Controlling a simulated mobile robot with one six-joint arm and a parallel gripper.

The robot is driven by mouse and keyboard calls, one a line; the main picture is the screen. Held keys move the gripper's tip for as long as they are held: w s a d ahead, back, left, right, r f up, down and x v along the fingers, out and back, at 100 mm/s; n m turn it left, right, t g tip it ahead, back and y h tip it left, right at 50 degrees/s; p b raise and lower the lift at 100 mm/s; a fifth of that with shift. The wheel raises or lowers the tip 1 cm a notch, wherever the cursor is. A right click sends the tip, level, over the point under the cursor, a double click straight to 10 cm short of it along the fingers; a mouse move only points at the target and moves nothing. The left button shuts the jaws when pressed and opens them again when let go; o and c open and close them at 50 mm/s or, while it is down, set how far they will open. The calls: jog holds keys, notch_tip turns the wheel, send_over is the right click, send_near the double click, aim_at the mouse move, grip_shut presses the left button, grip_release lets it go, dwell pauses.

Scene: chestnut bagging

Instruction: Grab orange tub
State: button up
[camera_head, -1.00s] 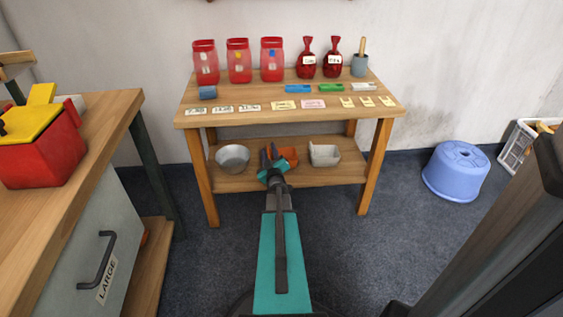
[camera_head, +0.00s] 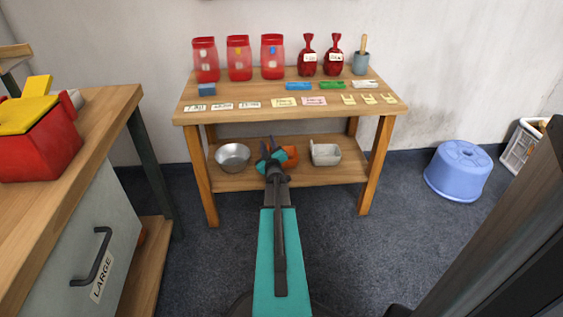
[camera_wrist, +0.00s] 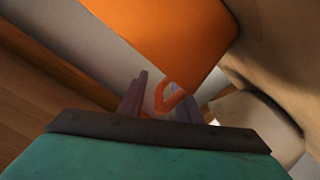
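The orange tub (camera_head: 291,151) sits on the lower shelf of the wooden table, partly hidden behind my gripper (camera_head: 268,151). In the wrist view the tub's orange side (camera_wrist: 175,40) fills the top middle, close to the camera. My gripper (camera_wrist: 162,103) shows two dark fingers standing apart. A small orange loop or edge shows between the fingertips. I cannot tell whether the fingers touch it.
A round metal bowl (camera_head: 233,156) stands left of the tub and a pale square container (camera_head: 325,154) right of it on the lower shelf (camera_head: 225,182). The tabletop (camera_head: 240,114) above holds red jars, bags and labels. A blue stool (camera_head: 458,171) stands right.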

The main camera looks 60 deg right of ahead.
jog(key=shift+w+d, duration=0.35)
jog(key=shift+d, duration=0.1)
jog(key=shift+c, duration=0.4)
grip_shut()
